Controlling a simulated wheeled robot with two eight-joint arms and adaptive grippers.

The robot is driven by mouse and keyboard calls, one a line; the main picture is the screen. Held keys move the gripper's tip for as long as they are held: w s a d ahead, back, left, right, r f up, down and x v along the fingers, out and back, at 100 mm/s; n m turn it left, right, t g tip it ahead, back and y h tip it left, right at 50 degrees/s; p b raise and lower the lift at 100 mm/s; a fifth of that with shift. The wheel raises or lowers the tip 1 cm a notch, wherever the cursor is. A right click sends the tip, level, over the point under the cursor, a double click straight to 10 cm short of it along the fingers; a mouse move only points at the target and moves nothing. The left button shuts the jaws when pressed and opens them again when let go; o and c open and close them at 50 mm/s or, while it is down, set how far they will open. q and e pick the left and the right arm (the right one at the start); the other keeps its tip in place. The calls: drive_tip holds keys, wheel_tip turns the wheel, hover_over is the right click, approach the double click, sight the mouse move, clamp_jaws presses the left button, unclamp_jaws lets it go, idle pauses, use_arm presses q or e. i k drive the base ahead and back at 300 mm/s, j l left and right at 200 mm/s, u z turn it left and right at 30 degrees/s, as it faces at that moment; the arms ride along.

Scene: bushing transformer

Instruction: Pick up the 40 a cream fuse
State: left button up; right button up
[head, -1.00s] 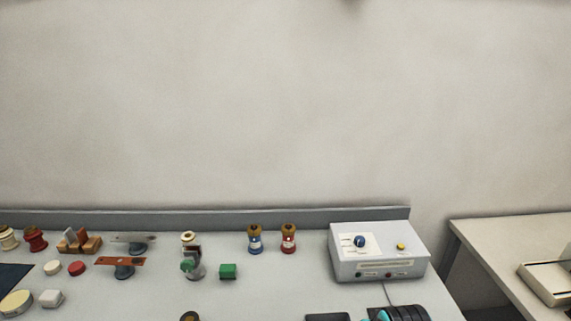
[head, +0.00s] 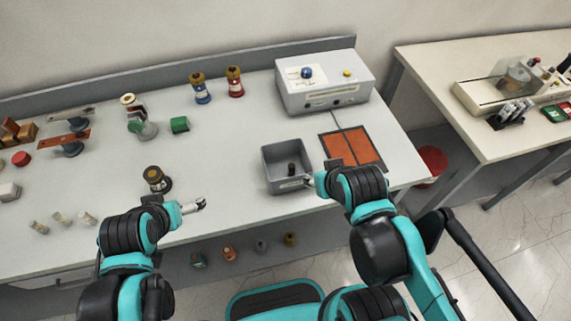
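Three small cream-coloured cylinders that look like fuses lie near the table's front edge at the left: a left one (head: 39,228), a middle one (head: 61,218) and a right one (head: 88,218). Their ratings are too small to read, so I cannot tell which is the 40 A one. My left gripper (head: 198,205) is to the right of them, by the front edge, apart from them. My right gripper (head: 300,182) is at the front right of a grey bin. Both grippers are too small to tell whether they are open or shut.
The grey bin (head: 272,184) holds a dark object. A dark, brass-topped part (head: 156,180) stands behind my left gripper. An orange mat (head: 363,148) and a grey control box (head: 322,82) lie to the right. The middle of the table is clear.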

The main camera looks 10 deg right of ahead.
sight(83, 215)
drive_tip(key=k+j+u, duration=0.1)
drive_tip(key=j+u, duration=0.4)
drive_tip(key=u, duration=0.2)
drive_tip(key=k+j+u, duration=0.1)
drive_tip(key=j+u, duration=0.25)
drive_tip(key=i+j+z, duration=0.25)
drive_tip(key=z, duration=0.2)
drive_tip(key=i+j+z, duration=0.2)
drive_tip(key=j+z, duration=0.25)
drive_tip(key=l, duration=0.1)
